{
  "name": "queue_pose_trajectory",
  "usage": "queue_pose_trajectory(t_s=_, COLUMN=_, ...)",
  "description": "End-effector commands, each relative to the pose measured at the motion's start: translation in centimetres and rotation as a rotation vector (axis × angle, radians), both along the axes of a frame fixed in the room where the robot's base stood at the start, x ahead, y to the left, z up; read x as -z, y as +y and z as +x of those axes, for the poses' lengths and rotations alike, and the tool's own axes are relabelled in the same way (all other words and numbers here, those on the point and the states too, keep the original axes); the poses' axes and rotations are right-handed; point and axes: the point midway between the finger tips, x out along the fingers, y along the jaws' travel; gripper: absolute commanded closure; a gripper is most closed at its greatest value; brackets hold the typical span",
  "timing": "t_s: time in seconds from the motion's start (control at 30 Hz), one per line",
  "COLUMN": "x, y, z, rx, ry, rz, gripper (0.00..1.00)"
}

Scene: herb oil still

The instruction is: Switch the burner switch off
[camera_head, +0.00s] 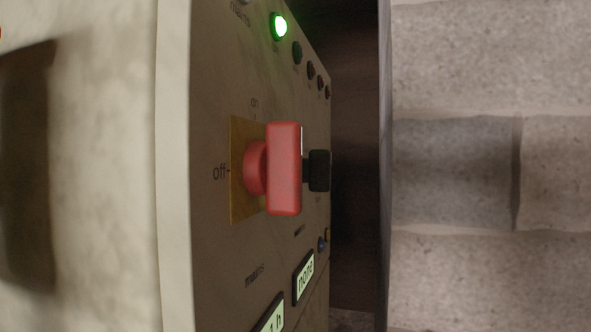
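A red rotary switch (284,168) with a bar-shaped handle sits on a yellow plate (239,203) on the pale control panel (215,270). "on" is printed above it and "off" with a tick to its left. The handle bar stands upright in the picture, with a pale line on its upper end, on the "on" side. No label naming it as the burner switch is readable. My gripper is not in view.
A green lamp (279,26) is lit above, beside several dark lamps. A black knob (319,171) is just right of the red handle. Displays read "none" (304,277) and "1 h" (269,318). A stone wall (480,60) stands right, past a dark gap.

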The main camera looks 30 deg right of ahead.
Motion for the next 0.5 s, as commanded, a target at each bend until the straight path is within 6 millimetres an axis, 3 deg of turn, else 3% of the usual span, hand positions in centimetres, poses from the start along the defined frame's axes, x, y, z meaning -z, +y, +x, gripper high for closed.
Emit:
queue_pose_trajectory(t_s=0.07, x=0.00, y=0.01, z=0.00, rx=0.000, ry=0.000, rz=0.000, gripper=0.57)
queue_pose_trajectory(t_s=0.5, x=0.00, y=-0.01, z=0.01, rx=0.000, ry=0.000, rz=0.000, gripper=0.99)
